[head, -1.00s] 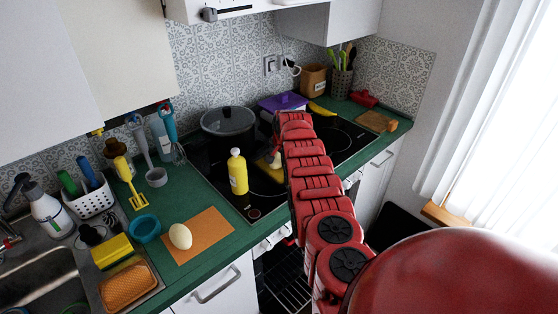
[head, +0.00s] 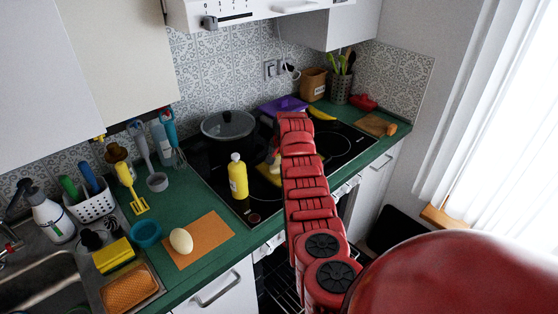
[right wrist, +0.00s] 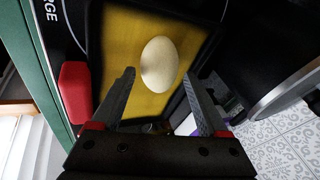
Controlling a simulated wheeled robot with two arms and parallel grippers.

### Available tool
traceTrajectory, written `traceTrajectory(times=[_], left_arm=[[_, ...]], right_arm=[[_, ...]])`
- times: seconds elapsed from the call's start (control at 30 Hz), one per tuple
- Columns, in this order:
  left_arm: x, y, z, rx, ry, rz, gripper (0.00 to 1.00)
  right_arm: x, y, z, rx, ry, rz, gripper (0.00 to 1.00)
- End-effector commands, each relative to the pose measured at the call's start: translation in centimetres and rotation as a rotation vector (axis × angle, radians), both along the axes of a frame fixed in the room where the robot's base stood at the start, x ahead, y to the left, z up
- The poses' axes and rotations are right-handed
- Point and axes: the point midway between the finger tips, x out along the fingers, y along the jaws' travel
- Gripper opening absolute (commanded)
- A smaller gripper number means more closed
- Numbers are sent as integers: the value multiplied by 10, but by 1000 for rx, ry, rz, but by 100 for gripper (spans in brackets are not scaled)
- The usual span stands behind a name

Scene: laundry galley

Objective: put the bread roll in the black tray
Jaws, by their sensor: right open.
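A pale oval thing that looks like the bread roll (right wrist: 159,65) rests on a flat yellow surface (right wrist: 125,45) with a dark border in the right wrist view. I cannot tell for sure whether that border is the black tray's rim. My right gripper (right wrist: 172,100) is open, its two fingers apart near the oval and not closed on it. In the head view my red right arm reaches over the hob and hides most of that spot. My left gripper is not in view.
A yellow bottle (head: 238,178) and a dark lidded pot (head: 229,131) stand on the hob beside my right arm. A white egg-like thing (head: 181,241) lies on an orange mat (head: 214,236). A banana (head: 321,114) and a cutting board (head: 373,124) are farther right.

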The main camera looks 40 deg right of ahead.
Motion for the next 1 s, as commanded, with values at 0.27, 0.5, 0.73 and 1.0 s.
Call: traceTrajectory(times=[0.27,0.5,0.73,1.0], left_arm=[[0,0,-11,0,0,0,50],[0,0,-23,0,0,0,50],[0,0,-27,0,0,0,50],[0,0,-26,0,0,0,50]], right_arm=[[-15,7,29,-5,1,4,78],[-29,13,66,-5,-4,3,78],[-37,16,83,-4,1,3,78],[-37,17,84,-3,1,3,78]])
